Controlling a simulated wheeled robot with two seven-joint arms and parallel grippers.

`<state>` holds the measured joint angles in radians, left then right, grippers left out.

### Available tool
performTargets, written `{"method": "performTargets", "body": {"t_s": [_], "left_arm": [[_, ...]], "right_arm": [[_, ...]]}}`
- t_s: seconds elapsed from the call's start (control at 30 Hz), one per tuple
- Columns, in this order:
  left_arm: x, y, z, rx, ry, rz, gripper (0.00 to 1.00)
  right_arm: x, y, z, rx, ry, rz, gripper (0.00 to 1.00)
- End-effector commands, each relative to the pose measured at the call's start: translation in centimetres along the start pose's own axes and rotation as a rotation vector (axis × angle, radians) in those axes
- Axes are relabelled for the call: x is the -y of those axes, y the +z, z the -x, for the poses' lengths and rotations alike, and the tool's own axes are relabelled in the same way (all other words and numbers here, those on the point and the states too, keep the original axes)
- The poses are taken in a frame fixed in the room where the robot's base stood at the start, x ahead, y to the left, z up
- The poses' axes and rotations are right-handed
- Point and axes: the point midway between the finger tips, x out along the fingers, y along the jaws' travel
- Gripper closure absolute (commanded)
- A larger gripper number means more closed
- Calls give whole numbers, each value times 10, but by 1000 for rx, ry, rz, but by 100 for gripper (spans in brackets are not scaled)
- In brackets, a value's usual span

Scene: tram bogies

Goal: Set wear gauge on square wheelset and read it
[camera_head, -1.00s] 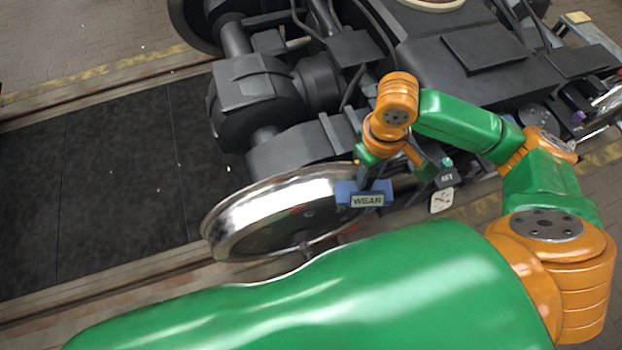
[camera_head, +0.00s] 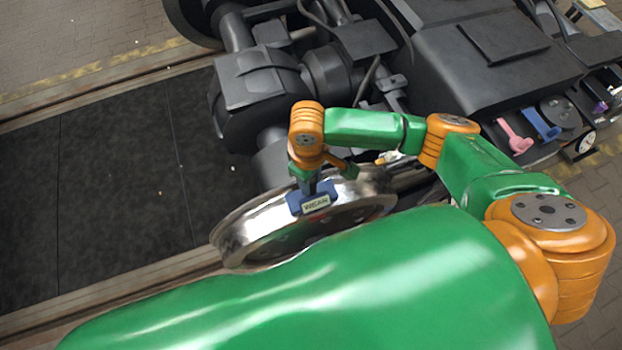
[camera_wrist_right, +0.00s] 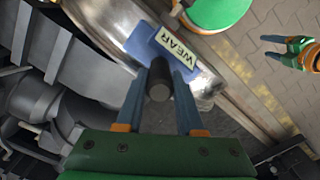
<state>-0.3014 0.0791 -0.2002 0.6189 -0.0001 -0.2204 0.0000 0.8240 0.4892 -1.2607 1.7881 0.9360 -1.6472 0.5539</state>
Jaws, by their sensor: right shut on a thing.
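The wear gauge (camera_head: 315,203) is a blue block with a pale WEAR label. My right gripper (camera_head: 312,187) is shut on its dark round stem. The gauge overlaps the near rim of the shiny wheel (camera_head: 236,236) of the wheelset; I cannot tell whether it touches. In the right wrist view the gauge (camera_wrist_right: 145,42) lies just beyond my right fingertips (camera_wrist_right: 160,76), over the metal rim (camera_wrist_right: 205,82). My green arm hides the wheel's lower side. My left gripper (camera_wrist_right: 272,47) shows only in the right wrist view, apart from the wheel, its two fingers spread and empty.
The dark bogie frame (camera_head: 470,75) fills the back right. Dark floor plates (camera_head: 110,190) lie clear at the left.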

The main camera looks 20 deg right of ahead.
Motion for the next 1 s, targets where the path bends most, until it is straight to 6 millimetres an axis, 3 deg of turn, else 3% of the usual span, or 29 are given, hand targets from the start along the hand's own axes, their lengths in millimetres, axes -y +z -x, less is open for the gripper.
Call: {"method": "performTargets", "body": {"t_s": [0.4, 0.43, 0.5, 0.53, 0.83, 1.0], "left_arm": [[0, -1, 0, -3, 0, 0, 33], [0, -1, 0, -3, 0, 0, 33], [0, -2, 0, -3, -1, 0, 33], [0, -2, 0, -3, -1, 0, 33], [1, -2, 0, -4, -1, 0, 33], [1, -3, 8, -4, -1, 0, 33]], "right_arm": [[0, 0, -7, 0, -1, -1, 100], [0, 0, -7, 0, -1, -1, 55], [0, 0, -7, 0, -1, -1, 36], [0, 0, -7, 0, -1, -1, 33], [0, 0, -4, -1, 0, 0, 33], [0, -1, 34, -6, 0, 1, 33]]}}
